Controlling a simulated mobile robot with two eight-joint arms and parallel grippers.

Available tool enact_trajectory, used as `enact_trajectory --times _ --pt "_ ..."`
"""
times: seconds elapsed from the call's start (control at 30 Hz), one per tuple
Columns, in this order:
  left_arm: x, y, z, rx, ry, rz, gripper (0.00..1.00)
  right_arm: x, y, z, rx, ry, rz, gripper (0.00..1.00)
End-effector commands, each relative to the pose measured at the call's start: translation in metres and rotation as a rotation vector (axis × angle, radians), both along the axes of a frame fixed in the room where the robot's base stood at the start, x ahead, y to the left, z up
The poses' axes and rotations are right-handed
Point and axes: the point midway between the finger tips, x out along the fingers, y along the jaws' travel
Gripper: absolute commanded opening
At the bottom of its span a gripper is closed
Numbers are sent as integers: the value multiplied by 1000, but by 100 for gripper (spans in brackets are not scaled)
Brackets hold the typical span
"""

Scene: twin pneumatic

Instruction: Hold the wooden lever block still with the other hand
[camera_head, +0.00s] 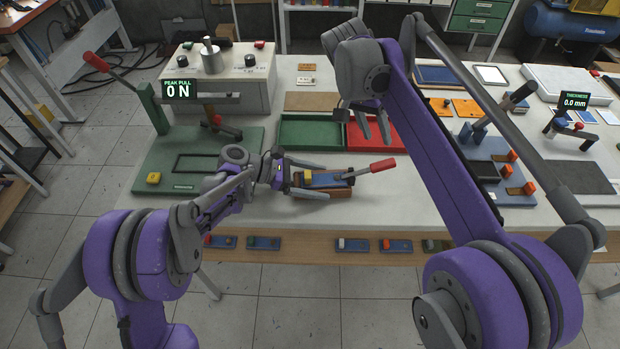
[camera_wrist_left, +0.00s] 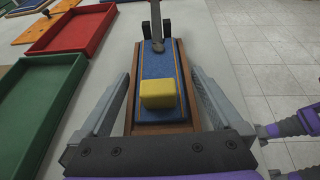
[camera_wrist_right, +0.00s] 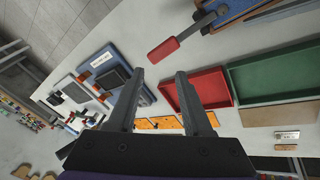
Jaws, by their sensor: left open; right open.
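The wooden lever block (camera_head: 340,192) lies on the table's front part, with a blue top, a yellow cube on it and a lever with a red handle (camera_head: 382,165) pointing right. In the left wrist view the block (camera_wrist_left: 157,65) runs lengthwise between the fingers. My left gripper (camera_head: 320,180) is open, one finger on each side of the block; gaps show in the left wrist view. My right gripper (camera_head: 378,126) is open and empty above the red tray, beyond the handle. In the right wrist view the red handle (camera_wrist_right: 164,52) is at top, clear of the fingers.
A green tray (camera_head: 312,132) and a red tray (camera_head: 372,145) lie behind the block. A green press stand with a "0 N" display (camera_head: 180,90) is at left. Lever tools and a thickness gauge (camera_head: 573,125) stand at right. Several small pieces line the front shelf.

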Motion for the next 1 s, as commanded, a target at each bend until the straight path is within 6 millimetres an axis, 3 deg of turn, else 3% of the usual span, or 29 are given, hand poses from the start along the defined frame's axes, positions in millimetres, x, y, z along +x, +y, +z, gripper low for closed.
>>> enact_trajectory --times 0.17,0.2,0.7,0.87,1.0 --pt "0 0 0 0 0 0 100 0 0 0 0 0 0 50" --pt "0 0 0 0 0 0 96 0 0 0 0 0 0 50" --pt "0 0 0 0 0 0 8 0 0 0 0 0 0 50" --pt "0 0 0 0 0 0 8 0 1 3 0 -15 -38 21" --pt "0 0 0 0 0 0 8 1 6 14 0 -78 -193 0"
